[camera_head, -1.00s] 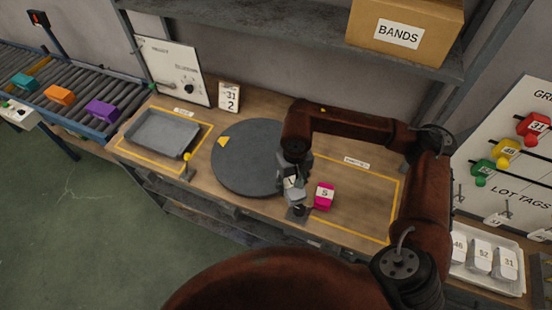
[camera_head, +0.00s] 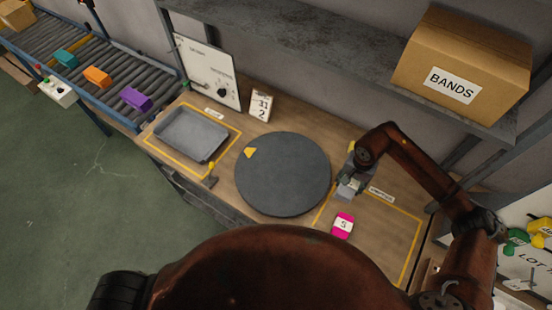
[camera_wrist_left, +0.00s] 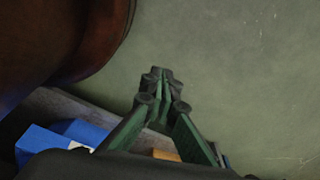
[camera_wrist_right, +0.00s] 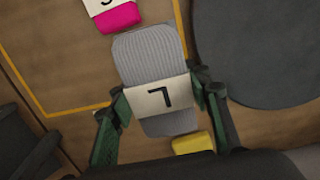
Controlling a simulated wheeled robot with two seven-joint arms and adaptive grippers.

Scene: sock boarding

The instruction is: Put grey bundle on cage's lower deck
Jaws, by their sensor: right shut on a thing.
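The grey bundle (camera_wrist_right: 150,60) is ribbed and has a pale band with a dark mark like a 7. In the right wrist view it lies between the fingers of my right gripper (camera_wrist_right: 160,100), which is shut on it. In the head view my right gripper (camera_head: 350,178) holds the bundle (camera_head: 344,194) just right of the round dark disc; any gap to the table cannot be told. My left gripper (camera_wrist_left: 160,80) shows only in the left wrist view, its fingertips together, with nothing seen between them, over green floor. I cannot make out the cage in any view.
A pink bundle (camera_head: 343,225) lies on the bench near the grey one. The dark disc (camera_head: 283,175) carries a yellow wedge. A grey tray (camera_head: 192,135) sits further left. A BANDS box (camera_head: 462,72) stands on the shelf above. Blue objects (camera_wrist_left: 45,143) show below the left gripper.

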